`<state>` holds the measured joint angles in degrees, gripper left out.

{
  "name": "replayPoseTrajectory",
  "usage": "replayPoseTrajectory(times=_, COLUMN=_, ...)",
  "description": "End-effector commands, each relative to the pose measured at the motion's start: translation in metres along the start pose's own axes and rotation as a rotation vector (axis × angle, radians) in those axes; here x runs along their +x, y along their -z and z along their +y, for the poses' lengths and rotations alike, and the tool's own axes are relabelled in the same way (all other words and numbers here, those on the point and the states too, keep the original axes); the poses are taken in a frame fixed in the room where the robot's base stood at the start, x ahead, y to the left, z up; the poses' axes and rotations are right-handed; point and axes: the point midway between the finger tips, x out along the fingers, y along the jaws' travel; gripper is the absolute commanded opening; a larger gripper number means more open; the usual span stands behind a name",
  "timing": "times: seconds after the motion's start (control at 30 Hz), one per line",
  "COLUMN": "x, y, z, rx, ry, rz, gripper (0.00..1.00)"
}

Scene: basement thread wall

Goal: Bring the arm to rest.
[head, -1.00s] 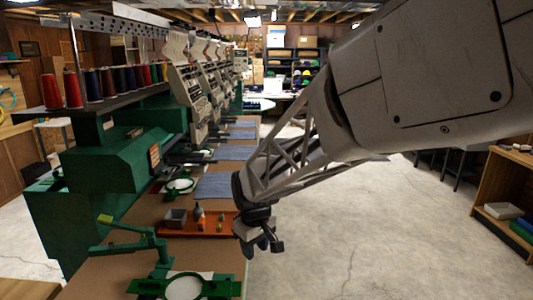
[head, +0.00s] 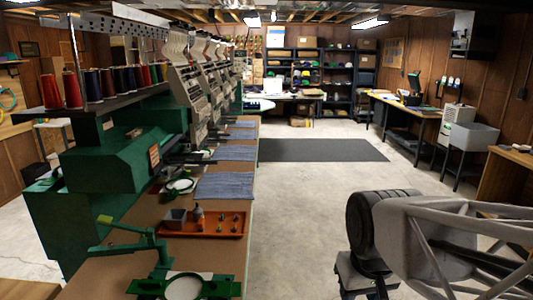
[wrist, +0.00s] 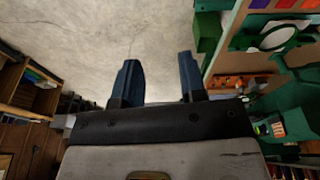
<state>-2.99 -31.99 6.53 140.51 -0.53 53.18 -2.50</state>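My gripper (wrist: 158,62) shows in the wrist view with its two dark blue fingers spread apart. Nothing is between them, only bare concrete floor behind. In the head view my arm enters at the lower right, with its black round wrist joint over the floor to the right of the long bench. The fingers cannot be made out clearly there, near the bottom edge. My gripper is clear of the bench and touches nothing that I can see.
The bench (head: 120,268) on the left carries green embroidery machines, an orange tray (head: 230,234) with small items, a green hooping fixture (head: 150,240) and blue cloths (head: 226,186). A wooden shelf (head: 506,176) stands at the right. A dark mat (head: 320,150) lies on open floor.

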Motion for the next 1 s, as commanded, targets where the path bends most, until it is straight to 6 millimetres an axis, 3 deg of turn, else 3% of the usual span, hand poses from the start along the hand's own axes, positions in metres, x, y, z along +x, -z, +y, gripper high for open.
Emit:
replayPoseTrajectory(times=0.1, x=-0.004, y=-0.024, z=0.009, rx=0.058, ry=-0.008, rz=0.015, gripper=0.38)
replayPoseTrajectory(times=0.3, x=-0.006, y=-0.045, z=0.015, rx=0.112, ry=-0.014, rz=0.025, gripper=0.38)
replayPoseTrajectory(times=1.0, x=-0.006, y=-0.048, z=0.016, rx=0.119, ry=-0.015, rz=0.026, gripper=0.38)
